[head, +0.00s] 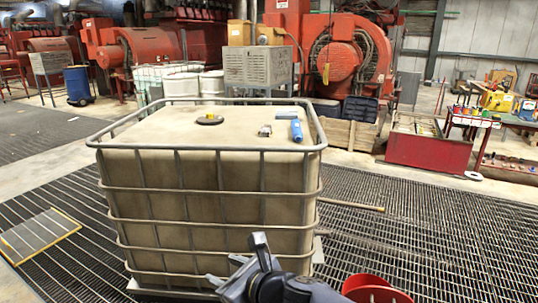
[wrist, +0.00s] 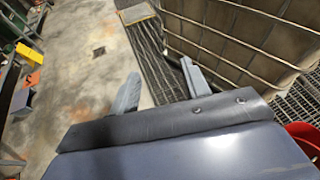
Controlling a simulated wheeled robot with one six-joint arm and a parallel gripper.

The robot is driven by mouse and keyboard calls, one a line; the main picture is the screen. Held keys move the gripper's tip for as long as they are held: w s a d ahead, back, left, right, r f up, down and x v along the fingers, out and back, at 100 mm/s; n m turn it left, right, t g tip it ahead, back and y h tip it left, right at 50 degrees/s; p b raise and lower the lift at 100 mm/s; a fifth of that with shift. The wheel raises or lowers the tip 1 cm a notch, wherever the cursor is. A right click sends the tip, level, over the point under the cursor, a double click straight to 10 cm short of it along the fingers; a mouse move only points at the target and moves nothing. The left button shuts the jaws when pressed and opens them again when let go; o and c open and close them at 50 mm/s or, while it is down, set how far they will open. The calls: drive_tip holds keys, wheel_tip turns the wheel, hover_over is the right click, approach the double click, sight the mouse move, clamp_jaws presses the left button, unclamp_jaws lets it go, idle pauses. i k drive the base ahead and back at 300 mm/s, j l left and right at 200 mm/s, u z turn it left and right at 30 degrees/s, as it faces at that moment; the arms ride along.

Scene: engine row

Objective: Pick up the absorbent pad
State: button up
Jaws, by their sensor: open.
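I cannot make out the absorbent pad for sure.
A red bucket (head: 376,290) stands at lower right. A red box (head: 428,150) and a cluttered bench (head: 490,122) are at right. Grating (head: 430,225) right of the tank is mostly clear.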

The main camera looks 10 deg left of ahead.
sight(266, 129)
drive_tip(key=i+j+z, duration=0.4)
drive_tip(key=i+j, duration=0.2)
drive_tip(key=i+j+z, duration=0.2)
drive_tip(key=j, duration=0.3)
drive_tip(key=i+j+z, duration=0.2)
drive_tip(key=j, duration=0.25)
drive_tip(key=i+j+z, duration=0.2)
drive_tip(key=j, duration=0.25)
drive_tip(key=i+j+z, duration=0.2)
drive_tip(key=j, duration=0.3)
drive_tip(key=i+j+z, duration=0.2)
drive_tip(key=j, duration=0.35)
drive_tip(key=j+z, duration=0.2)
drive_tip(key=j, duration=0.3)
